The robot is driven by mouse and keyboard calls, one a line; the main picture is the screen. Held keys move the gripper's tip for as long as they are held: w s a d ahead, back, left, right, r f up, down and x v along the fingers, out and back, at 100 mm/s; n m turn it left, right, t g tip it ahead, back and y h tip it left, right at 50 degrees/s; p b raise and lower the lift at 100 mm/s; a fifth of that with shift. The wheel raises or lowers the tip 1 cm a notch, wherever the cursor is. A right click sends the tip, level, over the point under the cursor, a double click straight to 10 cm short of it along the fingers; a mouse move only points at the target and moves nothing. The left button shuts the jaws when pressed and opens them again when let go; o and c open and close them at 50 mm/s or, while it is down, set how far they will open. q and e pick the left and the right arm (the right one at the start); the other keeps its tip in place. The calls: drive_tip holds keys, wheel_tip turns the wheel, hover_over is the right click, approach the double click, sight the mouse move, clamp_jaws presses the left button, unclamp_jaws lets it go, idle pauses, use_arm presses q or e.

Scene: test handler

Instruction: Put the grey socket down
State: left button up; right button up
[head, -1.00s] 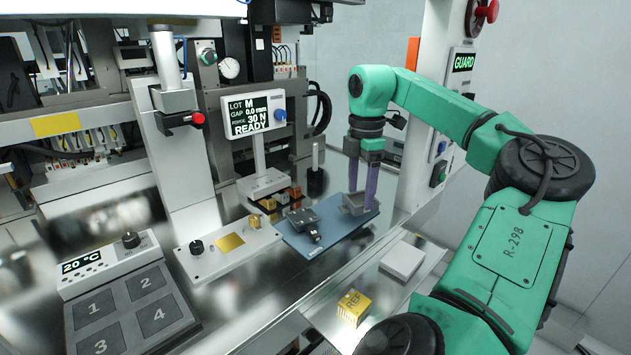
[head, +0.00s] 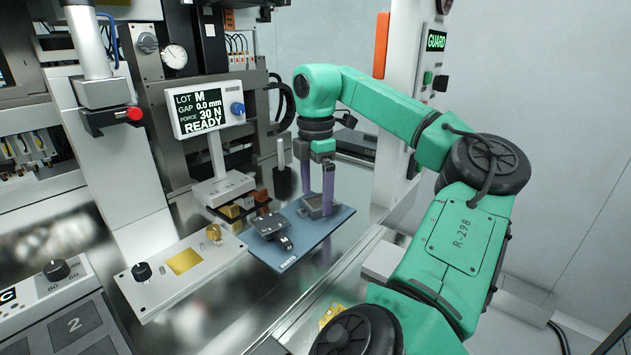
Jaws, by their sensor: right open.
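The grey socket (head: 313,206), a small open-topped block, sits on the far right part of the blue PARTS mat (head: 318,242). My right gripper (head: 317,201) points down at it, its two purple fingers apart, one on the left and one on the right of the socket. The fingers hide part of the socket, and I cannot tell whether they still touch it. My left gripper is not in view.
A darker grey clamp-like part (head: 271,226) lies on the mat's left side. Small gold and copper blocks (head: 232,211) stand behind it. A control panel with a gold plate (head: 184,261) is to the left, and the display (head: 205,108) reads READY. A yellow block (head: 331,314) is at front.

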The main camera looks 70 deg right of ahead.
sight(316, 204)
drive_tip(key=shift+d+r, duration=0.1)
drive_tip(key=shift+r, duration=0.2)
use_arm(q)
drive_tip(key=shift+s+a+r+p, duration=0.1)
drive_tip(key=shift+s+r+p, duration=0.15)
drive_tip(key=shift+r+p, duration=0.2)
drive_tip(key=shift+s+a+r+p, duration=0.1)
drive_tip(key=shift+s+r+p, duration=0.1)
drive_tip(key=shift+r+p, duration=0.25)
use_arm(e)
wheel_tip(316, 204, up, 11)
drive_tip(key=shift+r, duration=0.15)
